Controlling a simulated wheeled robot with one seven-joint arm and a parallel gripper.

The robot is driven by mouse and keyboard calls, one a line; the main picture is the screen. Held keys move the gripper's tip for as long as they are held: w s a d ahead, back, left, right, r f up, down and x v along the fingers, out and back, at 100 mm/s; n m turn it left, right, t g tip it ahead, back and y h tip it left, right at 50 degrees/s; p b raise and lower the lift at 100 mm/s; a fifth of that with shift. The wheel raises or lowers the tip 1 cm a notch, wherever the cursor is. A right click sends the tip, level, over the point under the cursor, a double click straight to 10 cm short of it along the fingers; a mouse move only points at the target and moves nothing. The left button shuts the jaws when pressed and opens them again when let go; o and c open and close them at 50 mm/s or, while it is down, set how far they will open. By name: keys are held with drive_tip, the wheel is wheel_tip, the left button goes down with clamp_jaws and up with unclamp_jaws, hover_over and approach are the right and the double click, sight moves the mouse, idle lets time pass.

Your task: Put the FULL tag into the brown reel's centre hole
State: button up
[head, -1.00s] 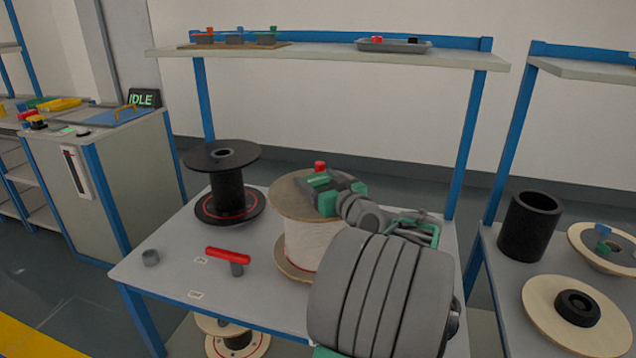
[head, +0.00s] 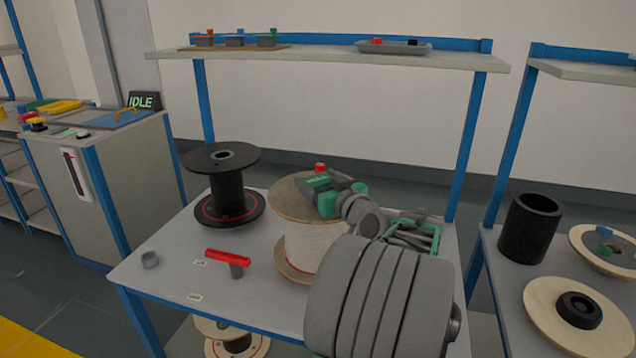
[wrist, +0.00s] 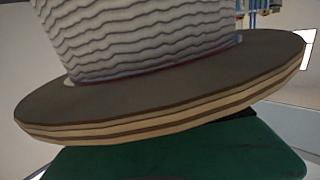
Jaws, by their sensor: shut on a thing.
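The brown reel (head: 292,203) stands upright on the table, wound with white cable; its flange and cable fill the wrist view (wrist: 150,85). My gripper (head: 320,181) is over the reel's top flange, near its middle. It is shut on a small tag with a red top (head: 320,167), which shows just beyond the fingers. No lettering is readable on it. The reel's centre hole and the lower part of the tag are hidden behind the gripper, so I cannot tell whether the tag is in the hole.
A black reel (head: 232,190) stands to the left. The shelf (head: 320,57) above carries small coloured pieces and a grey tray (head: 395,48). A side table at right holds more parts.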

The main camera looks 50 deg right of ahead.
drive_tip(key=shift+f+b, duration=0.8)
drive_tip(key=shift+b, duration=0.05)
drive_tip(key=o, duration=1.1)
drive_tip(key=shift+b+v, duration=1.95)
drive_tip(key=shift+v, duration=3.05)
drive_tip(key=shift+s+a, duration=0.15)
drive_tip(key=shift+s, duration=0.35)
